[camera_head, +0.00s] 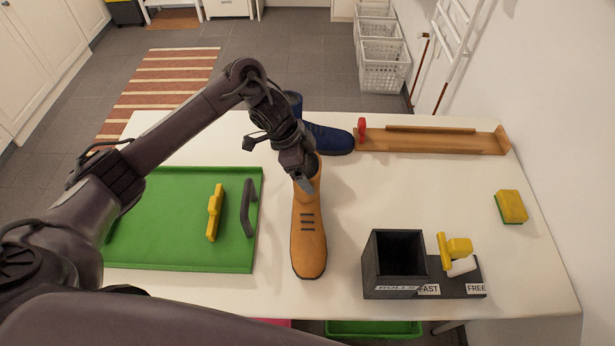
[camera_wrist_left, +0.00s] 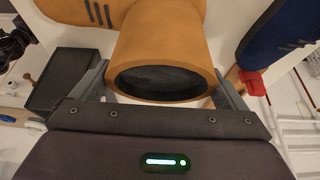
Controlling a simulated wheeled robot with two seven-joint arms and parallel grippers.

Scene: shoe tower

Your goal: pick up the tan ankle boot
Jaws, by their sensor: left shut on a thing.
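The tan ankle boot (camera_head: 308,237) is at the middle of the white table, its toe towards the table's front edge. My left gripper (camera_head: 305,184) is at the boot's shaft, at the end away from the toe, and is shut on it. In the left wrist view the boot's round dark opening (camera_wrist_left: 165,82) lies between the two grey fingers, one on each side of the shaft. I cannot tell whether the boot touches the table. My right gripper is not in view.
A blue boot (camera_head: 328,138) is just behind the gripper, near a wooden rack (camera_head: 435,142). A green tray (camera_head: 180,258) lies left, with a yellow-handled brush (camera_head: 214,212) on it. A black box (camera_head: 395,265) stands right of the toe. A sponge (camera_head: 511,206) lies far right.

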